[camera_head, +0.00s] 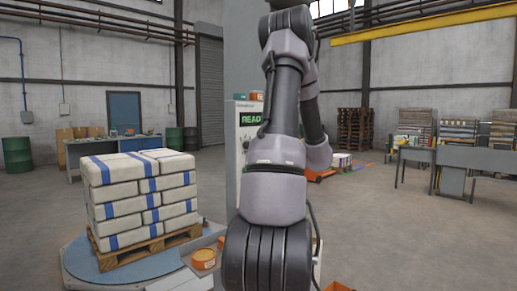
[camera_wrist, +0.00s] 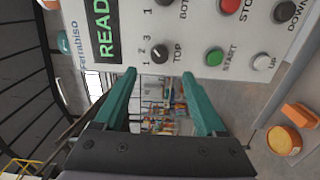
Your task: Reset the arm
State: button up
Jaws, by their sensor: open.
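My gripper (camera_wrist: 160,100) is open in the wrist view, with two teal fingers apart and nothing between them. A control panel (camera_wrist: 200,20) fills the top of that view, turned sideways. It has a display with green letters that start "READ" (camera_wrist: 100,28), black knobs, a green START button (camera_wrist: 215,57) and a red STOP button (camera_wrist: 230,6). The fingertips point toward the panel's lower edge; whether they touch it I cannot tell. In the head view my arm stands upright in front of the panel (camera_head: 241,140) and covers part of it. My gripper is hidden there.
White and blue sacks (camera_head: 140,200) are stacked on a wooden pallet (camera_head: 150,247) on a round blue platform (camera_head: 80,262) at left. Workbenches (camera_head: 470,160) stand at right. The floor between is open.

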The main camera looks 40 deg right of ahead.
jog(key=shift+s, duration=1.1)
jog(key=shift+d, duration=0.1)
